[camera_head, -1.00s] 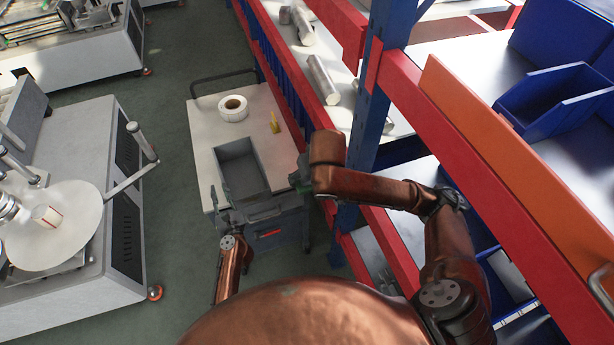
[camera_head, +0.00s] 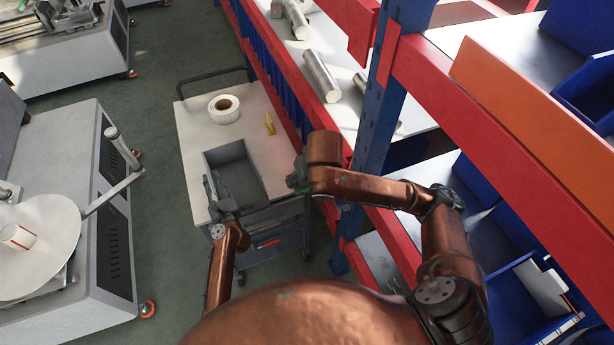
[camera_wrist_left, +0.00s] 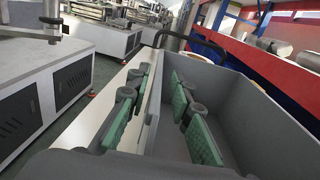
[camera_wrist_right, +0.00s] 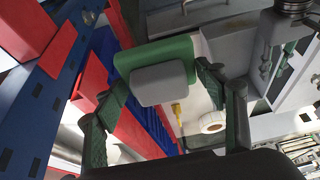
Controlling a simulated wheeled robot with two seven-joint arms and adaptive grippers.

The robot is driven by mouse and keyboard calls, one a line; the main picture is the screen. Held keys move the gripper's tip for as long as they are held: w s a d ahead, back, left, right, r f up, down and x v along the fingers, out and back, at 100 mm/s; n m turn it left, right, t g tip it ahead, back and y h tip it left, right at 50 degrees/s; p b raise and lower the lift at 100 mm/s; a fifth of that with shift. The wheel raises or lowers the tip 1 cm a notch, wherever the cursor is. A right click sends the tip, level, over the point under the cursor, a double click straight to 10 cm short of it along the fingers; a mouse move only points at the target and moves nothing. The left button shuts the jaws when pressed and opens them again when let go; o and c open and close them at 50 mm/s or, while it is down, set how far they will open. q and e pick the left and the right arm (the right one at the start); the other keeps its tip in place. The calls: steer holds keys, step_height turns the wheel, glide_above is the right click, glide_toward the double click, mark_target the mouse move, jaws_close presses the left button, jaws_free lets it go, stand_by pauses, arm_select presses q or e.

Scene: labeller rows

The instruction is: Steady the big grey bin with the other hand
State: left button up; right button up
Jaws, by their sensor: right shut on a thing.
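The big grey bin (camera_head: 229,157) stands upright on the cart's pale top and looks empty inside. My left gripper (camera_head: 213,193) is at its left wall. In the left wrist view, the left gripper's green-padded fingers (camera_wrist_left: 155,112) straddle that wall of the bin (camera_wrist_left: 252,103), one outside and one inside. A gap shows between the inner finger and the wall, so the jaws are open. My right gripper (camera_head: 296,181) is beside the bin's right side, apart from it. In the right wrist view, the right gripper (camera_wrist_right: 158,88) is shut on a green and grey block (camera_wrist_right: 160,82).
The cart (camera_head: 195,135) also carries a white label roll (camera_head: 224,108) and a small yellow thing (camera_head: 269,124). A red and blue rack (camera_head: 372,130) stands close on the right. A grey labelling machine (camera_head: 85,180) is on the left, with open floor (camera_head: 160,200) between.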

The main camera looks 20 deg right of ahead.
mark_target(307, 183)
step_height(307, 183, down, 3)
steer(key=shift+w+b, duration=0.1)
steer(key=shift+b, duration=1.05)
arm_select(q)
steer(key=w, duration=0.7)
steer(key=shift+a, duration=0.35)
steer(key=shift+s, duration=0.1)
jaws_close()
